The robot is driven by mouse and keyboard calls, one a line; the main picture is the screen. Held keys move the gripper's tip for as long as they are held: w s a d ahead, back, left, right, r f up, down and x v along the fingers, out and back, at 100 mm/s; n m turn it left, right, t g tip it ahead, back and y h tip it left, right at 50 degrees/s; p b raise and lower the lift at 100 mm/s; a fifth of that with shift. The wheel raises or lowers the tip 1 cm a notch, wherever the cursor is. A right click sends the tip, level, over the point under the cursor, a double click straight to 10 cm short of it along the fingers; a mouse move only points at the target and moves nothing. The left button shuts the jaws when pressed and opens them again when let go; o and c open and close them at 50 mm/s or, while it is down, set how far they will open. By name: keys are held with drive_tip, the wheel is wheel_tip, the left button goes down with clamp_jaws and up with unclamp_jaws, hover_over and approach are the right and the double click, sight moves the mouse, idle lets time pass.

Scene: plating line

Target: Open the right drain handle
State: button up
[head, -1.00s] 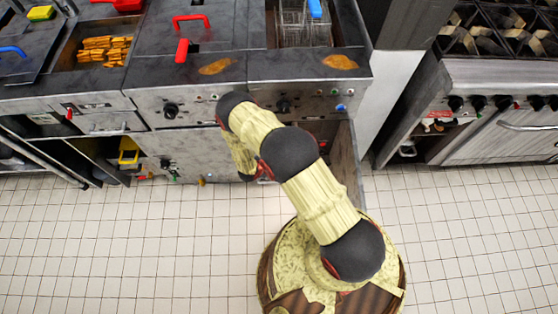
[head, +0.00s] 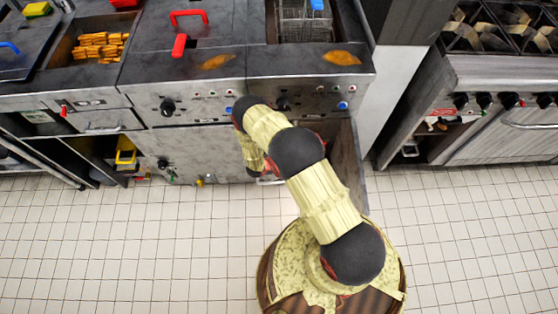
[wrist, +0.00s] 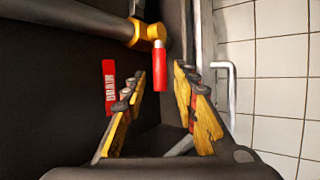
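The drain handle is a red lever (wrist: 160,68) in the wrist view, hanging from a yellow valve fitting (wrist: 146,36) at the end of a dark pipe (wrist: 85,16). A red label reading DRAIN (wrist: 109,85) is on the dark surface to its left. My gripper (wrist: 160,84) is open, with one finger on each side of the lever's lower end in the picture. I cannot tell whether either finger touches it. In the head view, my arm reaches into the fryer cabinet at the right, and the lever and my fingertips are hidden.
An open cabinet door (head: 345,175) stands close to the right of my arm. In the wrist view, a white bent bar (wrist: 231,85) is just right of my right finger. The tiled floor (head: 130,250) is clear. A stove (head: 500,90) stands at the right.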

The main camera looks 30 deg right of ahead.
drive_tip(key=c, duration=0.6)
clamp_jaws()
